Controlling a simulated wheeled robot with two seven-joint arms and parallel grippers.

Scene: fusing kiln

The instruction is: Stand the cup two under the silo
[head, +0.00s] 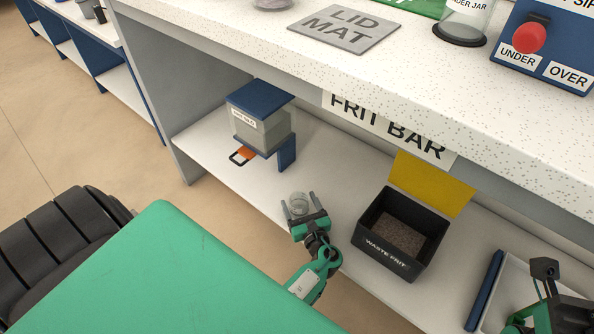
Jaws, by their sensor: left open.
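The silo (262,122) is a clear box with a blue lid and blue leg, standing on the lower shelf. An orange piece and a dark loop (241,155) show at its lower front. A small clear cup (298,202) stands upright on the shelf to the right of and nearer than the silo; no number on it can be read. My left gripper (300,205) is open, with its fingers on either side of the cup; whether they touch it I cannot tell. My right gripper (545,270) is partly in view at the lower right, its fingertips unclear.
A black waste frit bin (372,246) with a raised yellow flap (431,183) stands right of my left gripper. A white tray with a blue edge (484,290) lies farther right. The counter (240,25) overhangs the shelf. Shelf between silo and cup is clear.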

